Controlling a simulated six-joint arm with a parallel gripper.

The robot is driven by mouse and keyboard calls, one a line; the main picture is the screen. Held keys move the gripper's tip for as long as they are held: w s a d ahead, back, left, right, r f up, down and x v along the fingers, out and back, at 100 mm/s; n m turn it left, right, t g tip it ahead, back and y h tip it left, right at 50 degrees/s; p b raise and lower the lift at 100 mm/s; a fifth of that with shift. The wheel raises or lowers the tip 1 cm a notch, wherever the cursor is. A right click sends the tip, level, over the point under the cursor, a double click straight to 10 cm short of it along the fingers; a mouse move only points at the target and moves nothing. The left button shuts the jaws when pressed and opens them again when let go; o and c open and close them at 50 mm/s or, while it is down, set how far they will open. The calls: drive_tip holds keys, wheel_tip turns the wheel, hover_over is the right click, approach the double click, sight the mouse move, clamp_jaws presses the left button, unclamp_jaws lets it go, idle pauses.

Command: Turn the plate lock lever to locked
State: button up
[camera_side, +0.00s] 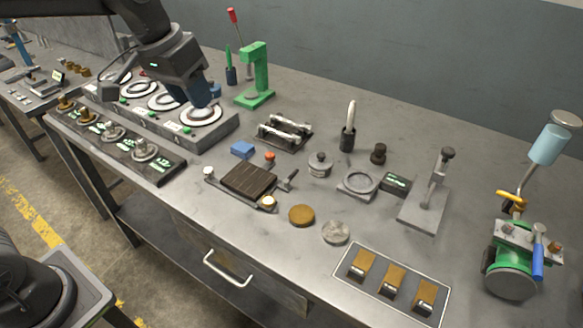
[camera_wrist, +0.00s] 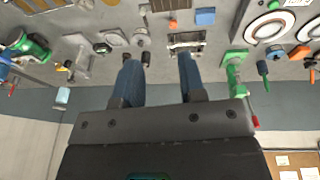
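A dark ribbed plate (camera_side: 248,180) sits on the bench near the middle, and its edge also shows at the top of the wrist view (camera_wrist: 168,5). A small dark lever with a grey handle (camera_side: 289,180) stands at the plate's right side. I cannot tell from its angle whether it is locked. My gripper (camera_side: 204,98) is over the right end of the grey ring-topped unit, behind and left of the plate. In the wrist view my gripper (camera_wrist: 158,60) has its two blue fingers apart with nothing between them. The lever is not clear in the wrist view.
The grey unit (camera_side: 160,122) with several white rings lies under my gripper. A green press (camera_side: 257,75) stands right of it. A blue block (camera_side: 242,149), an orange knob (camera_side: 270,156) and a silver-roller fixture (camera_side: 284,132) lie between my gripper and the lever.

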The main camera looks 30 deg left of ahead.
drive_tip(key=w+d+f+g, duration=0.25)
drive_tip(key=w+f, duration=0.25)
drive_tip(key=w, duration=0.5)
drive_tip(key=h, duration=0.1)
approach(293, 173)
drive_tip(key=shift+g, duration=0.25)
drive_tip(key=f, duration=0.2)
drive_tip(key=d+f, duration=0.1)
drive_tip(key=f, duration=0.5)
drive_tip(key=shift+w+d+f, duration=0.1)
drive_tip(key=shift+d+f, duration=0.05)
drive_tip(key=shift+d, duration=0.05)
clamp_jaws()
